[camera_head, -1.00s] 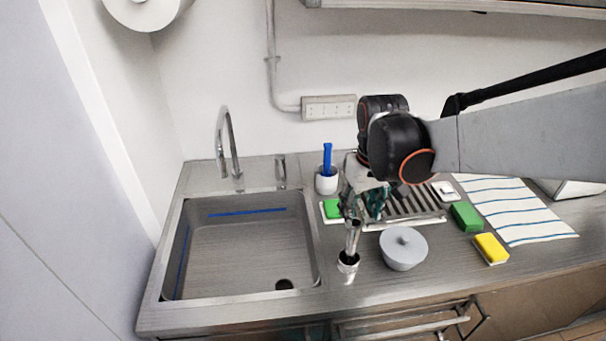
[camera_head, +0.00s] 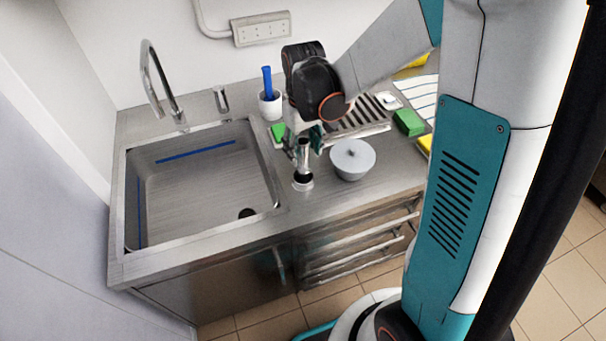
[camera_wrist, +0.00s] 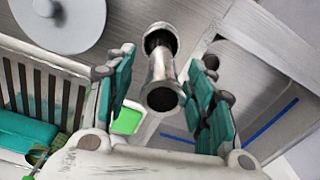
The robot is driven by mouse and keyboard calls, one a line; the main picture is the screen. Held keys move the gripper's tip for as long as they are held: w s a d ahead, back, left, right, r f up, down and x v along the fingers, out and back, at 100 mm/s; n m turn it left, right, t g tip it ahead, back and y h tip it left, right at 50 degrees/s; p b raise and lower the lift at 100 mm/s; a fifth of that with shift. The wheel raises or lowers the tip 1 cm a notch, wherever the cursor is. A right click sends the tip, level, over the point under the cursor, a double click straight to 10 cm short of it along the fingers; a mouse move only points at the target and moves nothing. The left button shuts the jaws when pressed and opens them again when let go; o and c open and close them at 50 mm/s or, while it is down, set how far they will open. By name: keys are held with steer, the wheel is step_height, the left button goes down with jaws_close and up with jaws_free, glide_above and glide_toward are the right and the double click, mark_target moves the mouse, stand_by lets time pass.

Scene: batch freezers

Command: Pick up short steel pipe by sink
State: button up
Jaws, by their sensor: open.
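The short steel pipe (camera_head: 304,160) stands upright on the counter just right of the sink (camera_head: 200,185), its wider flanged foot at the bottom. It also shows in the wrist view (camera_wrist: 162,72), where its open near end faces the camera. My gripper (camera_head: 302,144) is at the pipe's upper part. In the wrist view my gripper (camera_wrist: 163,80) is open, with one teal-padded finger on each side of the pipe and a visible gap at both. The pipe is not gripped. My wrist hides part of the counter behind it in the head view.
Behind are a white cup (camera_head: 270,104) with a blue handle, a green sponge (camera_head: 408,122) and a slotted drain rack (camera_head: 362,117). The curved faucet (camera_head: 160,80) stands behind the sink. The counter's front edge is clear.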

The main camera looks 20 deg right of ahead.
mark_target(303, 160)
step_height(303, 160, down, 5)
steer(key=shift+r+b, duration=0.1)
steer(key=shift+b, duration=0.6)
steer(key=shift+s, duration=0.1)
steer(key=c, duration=1.1)
